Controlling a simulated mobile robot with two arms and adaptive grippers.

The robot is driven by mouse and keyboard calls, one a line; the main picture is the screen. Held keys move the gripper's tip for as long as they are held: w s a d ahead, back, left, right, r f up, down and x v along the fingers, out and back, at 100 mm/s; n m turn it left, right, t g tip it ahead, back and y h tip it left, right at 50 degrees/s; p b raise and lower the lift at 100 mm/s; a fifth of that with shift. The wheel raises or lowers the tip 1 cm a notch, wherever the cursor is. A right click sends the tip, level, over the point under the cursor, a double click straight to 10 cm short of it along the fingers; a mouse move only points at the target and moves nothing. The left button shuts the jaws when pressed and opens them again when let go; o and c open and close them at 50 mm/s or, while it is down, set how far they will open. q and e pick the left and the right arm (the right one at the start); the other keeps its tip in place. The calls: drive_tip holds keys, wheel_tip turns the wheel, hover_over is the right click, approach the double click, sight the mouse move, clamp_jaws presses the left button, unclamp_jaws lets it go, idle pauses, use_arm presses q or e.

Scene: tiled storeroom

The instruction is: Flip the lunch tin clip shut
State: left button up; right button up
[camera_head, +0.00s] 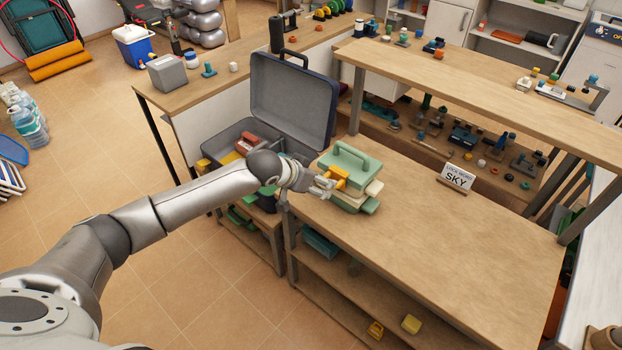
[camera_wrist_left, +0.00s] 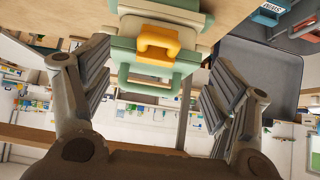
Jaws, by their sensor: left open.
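The lunch tin (camera_head: 350,160) is pale green and cream with a green carry handle on top. It stands upright on the near left corner of the wooden table. Its orange-yellow clip (camera_head: 339,177) is on the side facing my left gripper (camera_head: 324,187). In the left wrist view the clip (camera_wrist_left: 158,44) juts from the tin (camera_wrist_left: 160,15), centred between the spread fingers of the left gripper (camera_wrist_left: 160,72). The gripper is open and empty, just short of the clip. I cannot tell whether finger and clip touch. My right gripper is not in view.
An open dark case (camera_head: 290,95) stands behind my left wrist, its lid raised. A white "SKY" sign (camera_head: 456,178) stands on the table (camera_head: 430,225). A raised shelf (camera_head: 470,75) runs along the back. The table's middle and right are clear.

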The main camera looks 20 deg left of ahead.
use_arm(q)
drive_tip(key=shift+v, duration=0.75)
drive_tip(key=shift+f, duration=0.15)
drive_tip(key=s+a+f+n+g+y+b, duration=0.1)
drive_tip(key=s+a+f, duration=0.1)
drive_tip(key=f, duration=0.9)
drive_tip(key=s+a+f+n+b, duration=0.1)
drive_tip(key=s+a+f, duration=0.15)
drive_tip(key=f, duration=0.85)
drive_tip(key=s+a+f+g+y+b, duration=0.1)
drive_tip(key=s+f+g, duration=0.1)
drive_tip(key=s+f, duration=1.1)
drive_tip(key=s+d+f+g, duration=0.1)
drive_tip(key=s+f, duration=0.5)
drive_tip(key=s, duration=0.6)
drive_tip(key=s+d+f+g+b, duration=0.1)
drive_tip(key=s+f, duration=0.5)
drive_tip(key=s, duration=0.6)
drive_tip(key=s+d+f+g+b, duration=0.1)
drive_tip(key=s+f, duration=0.5)
drive_tip(key=s, duration=0.6)
drive_tip(key=shift+s+d+f+m+g+y, duration=0.3)
drive_tip(key=shift+s+d+g+y, duration=0.15)
drive_tip(key=shift+g, duration=0.25)
